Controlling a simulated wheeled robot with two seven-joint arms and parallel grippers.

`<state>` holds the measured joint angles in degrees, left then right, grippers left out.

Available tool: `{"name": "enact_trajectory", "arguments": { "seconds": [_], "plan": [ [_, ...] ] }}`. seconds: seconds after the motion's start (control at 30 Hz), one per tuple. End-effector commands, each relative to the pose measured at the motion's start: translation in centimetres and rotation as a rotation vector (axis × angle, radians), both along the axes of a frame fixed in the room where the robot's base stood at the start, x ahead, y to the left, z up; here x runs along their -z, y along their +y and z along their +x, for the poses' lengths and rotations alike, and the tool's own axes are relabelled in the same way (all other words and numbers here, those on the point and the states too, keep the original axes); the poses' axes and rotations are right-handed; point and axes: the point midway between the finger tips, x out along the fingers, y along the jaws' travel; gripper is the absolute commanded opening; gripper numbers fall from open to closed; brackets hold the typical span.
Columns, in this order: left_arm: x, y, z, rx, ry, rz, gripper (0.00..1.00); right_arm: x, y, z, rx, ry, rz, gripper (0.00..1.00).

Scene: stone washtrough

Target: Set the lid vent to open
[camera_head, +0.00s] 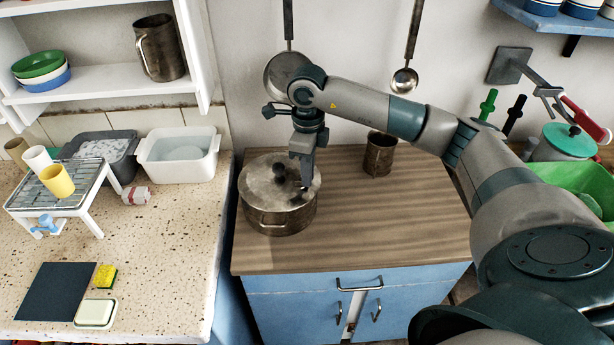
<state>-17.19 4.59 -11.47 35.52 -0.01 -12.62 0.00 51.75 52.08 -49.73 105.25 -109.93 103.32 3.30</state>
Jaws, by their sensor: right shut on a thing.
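A metal pot (280,219) stands on the wooden counter at the middle, with its lid (262,181) on. A dark knob (279,171) stands at the lid's middle. My right gripper (304,190) comes down from above onto the right part of the lid, beside the knob. Its jaws are shut on the small lid vent there, which the fingers mostly hide. The vent's setting is too small and covered to tell. My left gripper is not in view.
A brown metal mug (380,154) stands to the right of the pot. Ladles hang on the wall behind, one of them a small ladle (404,80). The wooden counter (400,225) is clear in front and at right. A speckled counter (170,240) lies to the left.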

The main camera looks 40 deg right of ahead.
Motion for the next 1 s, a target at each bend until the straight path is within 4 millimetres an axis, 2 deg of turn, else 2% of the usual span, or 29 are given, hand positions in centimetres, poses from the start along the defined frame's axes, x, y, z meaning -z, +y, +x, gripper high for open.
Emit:
{"name": "enact_trajectory", "arguments": {
  "seconds": [0.3, 0.73, 0.77, 0.8, 0.83, 1.0],
  "plan": [
    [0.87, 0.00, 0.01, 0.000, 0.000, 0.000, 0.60, -0.04, 0.11, -0.22, 0.112, -0.001, 0.000, 0.00],
    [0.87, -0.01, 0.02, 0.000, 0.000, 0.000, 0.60, -0.09, 0.12, -0.25, 0.123, 0.000, 0.000, 0.00],
    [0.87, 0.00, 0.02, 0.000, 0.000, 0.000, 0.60, -0.09, 0.12, -0.25, 0.123, 0.000, 0.000, 0.15],
    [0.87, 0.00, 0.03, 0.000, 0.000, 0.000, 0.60, -0.08, 0.12, -0.25, 0.123, 0.000, 0.000, 0.25],
    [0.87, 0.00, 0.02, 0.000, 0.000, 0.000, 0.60, -0.08, 0.12, -0.25, 0.123, 0.000, 0.000, 0.27],
    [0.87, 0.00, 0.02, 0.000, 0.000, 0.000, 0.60, -0.06, 0.14, -0.26, 0.122, 0.000, 0.000, 0.27]
  ]
}}
